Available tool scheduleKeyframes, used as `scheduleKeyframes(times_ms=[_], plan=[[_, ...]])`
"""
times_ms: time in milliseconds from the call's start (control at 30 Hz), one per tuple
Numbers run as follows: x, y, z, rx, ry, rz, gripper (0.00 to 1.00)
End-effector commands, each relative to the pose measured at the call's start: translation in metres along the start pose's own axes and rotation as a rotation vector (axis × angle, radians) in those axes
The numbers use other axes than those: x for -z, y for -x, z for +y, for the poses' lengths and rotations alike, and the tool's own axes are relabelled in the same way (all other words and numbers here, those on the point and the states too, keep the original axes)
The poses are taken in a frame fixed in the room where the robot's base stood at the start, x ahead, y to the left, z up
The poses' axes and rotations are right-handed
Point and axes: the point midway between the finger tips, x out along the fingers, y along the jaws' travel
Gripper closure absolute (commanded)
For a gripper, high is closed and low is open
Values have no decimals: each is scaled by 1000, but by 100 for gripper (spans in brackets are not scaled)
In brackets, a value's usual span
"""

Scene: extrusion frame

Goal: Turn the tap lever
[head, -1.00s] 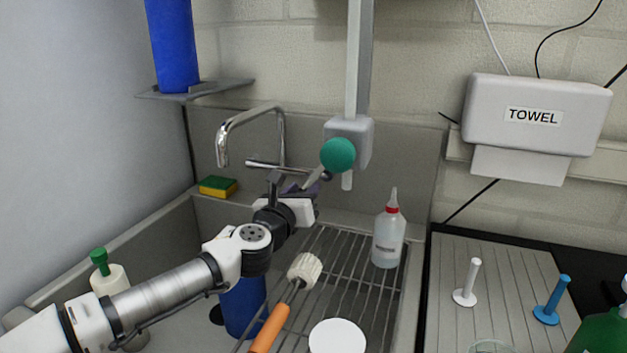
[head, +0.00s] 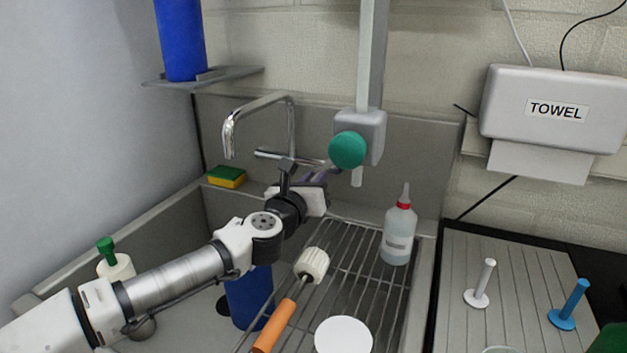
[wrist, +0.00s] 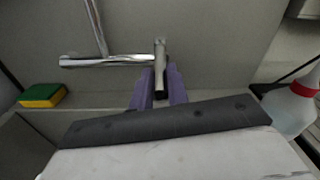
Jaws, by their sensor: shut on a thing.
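The chrome tap (head: 292,125) is fixed to the back wall of the sink, with a bent spout and a horizontal body. Its lever (wrist: 160,52) shows in the wrist view at the right end of the tap body, pointing toward me. My gripper (head: 319,173) is at that right end in the head view. In the wrist view my gripper's purple fingers (wrist: 159,88) stand on either side of the lever and are shut on it. The lever's near end lies between the fingers. In the head view the gripper hides much of the lever.
A grey post with a green knob (head: 348,151) hangs just right of my gripper. A squeeze bottle (head: 398,232) stands on the wire rack (head: 365,262). A sponge (head: 227,176) lies on the left ledge. A brush with an orange handle (head: 274,327) is below my arm.

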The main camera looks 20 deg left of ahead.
Motion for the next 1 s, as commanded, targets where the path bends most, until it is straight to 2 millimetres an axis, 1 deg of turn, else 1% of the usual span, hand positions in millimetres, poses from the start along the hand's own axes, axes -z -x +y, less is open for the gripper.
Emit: scheduleKeyframes(times_ms=[233, 367, 567, 800, 1000], plan=[[0, 0, -1, -6, 0, -2, 100], [1, 0, -6, -31, -1, -6, 100], [5, -2, -20, -120, -2, -24, 100], [10, -7, -42, -269, -1, -54, 100], [13, -12, -56, -383, -1, -77, 100]])
